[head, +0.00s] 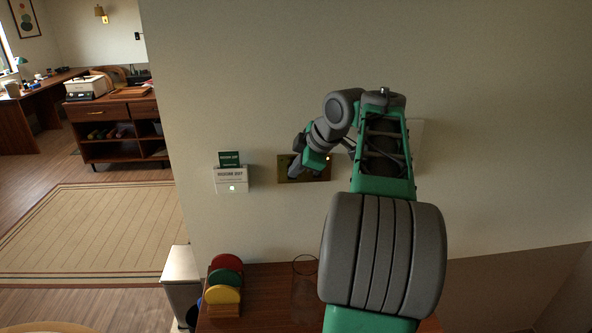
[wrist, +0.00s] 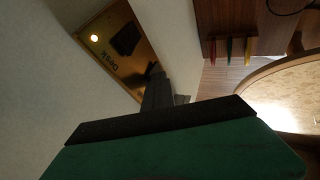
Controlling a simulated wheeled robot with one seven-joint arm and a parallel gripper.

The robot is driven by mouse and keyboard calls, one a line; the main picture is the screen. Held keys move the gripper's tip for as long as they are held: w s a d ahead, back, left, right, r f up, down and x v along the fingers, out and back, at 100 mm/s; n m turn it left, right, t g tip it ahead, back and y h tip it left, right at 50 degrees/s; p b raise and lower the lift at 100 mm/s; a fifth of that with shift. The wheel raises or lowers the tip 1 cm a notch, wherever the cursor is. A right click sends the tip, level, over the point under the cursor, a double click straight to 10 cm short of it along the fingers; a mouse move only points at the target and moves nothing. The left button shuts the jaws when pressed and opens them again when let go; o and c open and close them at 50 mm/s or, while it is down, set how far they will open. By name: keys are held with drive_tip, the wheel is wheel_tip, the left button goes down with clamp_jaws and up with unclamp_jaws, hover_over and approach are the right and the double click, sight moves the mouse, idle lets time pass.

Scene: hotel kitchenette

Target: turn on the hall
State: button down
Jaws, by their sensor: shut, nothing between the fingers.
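A brass switch plate (head: 318,174) is on the wall in the head view, partly covered by my gripper (head: 295,172). In the wrist view the brass plate (wrist: 126,62) shows a dark rocker (wrist: 125,39), the word "Desk" and a small lit light (wrist: 94,38). My gripper (wrist: 157,84) is shut and empty, its fingertips at the plate's lower edge in that view. I cannot tell whether they touch it. No label reading "hall" is legible; part of the plate is hidden or out of frame.
A white panel (head: 418,142) is partly behind my arm. Below, a wooden table (head: 262,290) bears a rack of coloured discs (head: 225,279).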

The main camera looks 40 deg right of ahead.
drive_tip(key=shift+s, duration=0.1)
drive_tip(key=s+a+f+p+v, duration=0.1)
drive_tip(key=a+v, duration=0.1)
drive_tip(key=v, duration=1)
drive_tip(key=shift+s+p, duration=0.35)
drive_tip(key=shift+p, duration=0.05)
drive_tip(key=shift+r, duration=0.15)
drive_tip(key=f+p, duration=0.1)
drive_tip(key=p, duration=0.3)
drive_tip(key=shift+s+f, duration=0.15)
drive_tip(key=shift+f, duration=0.2)
